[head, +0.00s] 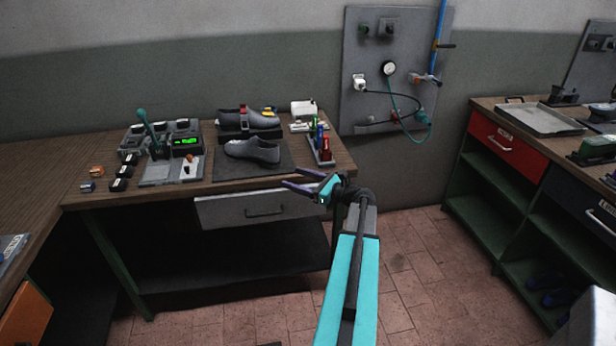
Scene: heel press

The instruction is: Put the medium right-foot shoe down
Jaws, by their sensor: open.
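A dark grey shoe (252,151) lies on a dark mat (285,164) on the wooden workbench, toe to the right. A second grey shoe (250,119) sits behind it on a black stand or press (236,134), with a red clamp-like part over it. I cannot tell from this view which shoe is the medium right-foot one. My gripper (300,180) is open and empty, in front of the bench's front right edge. It is apart from both shoes, to the right of and below the nearer one.
A control box with a green display (186,142) and a lever stands left of the shoes. A rack of coloured bottles (320,143) stands right of the mat. A closed drawer (262,209) is below. Another bench (510,110) with a tray stands at right; floor lies between.

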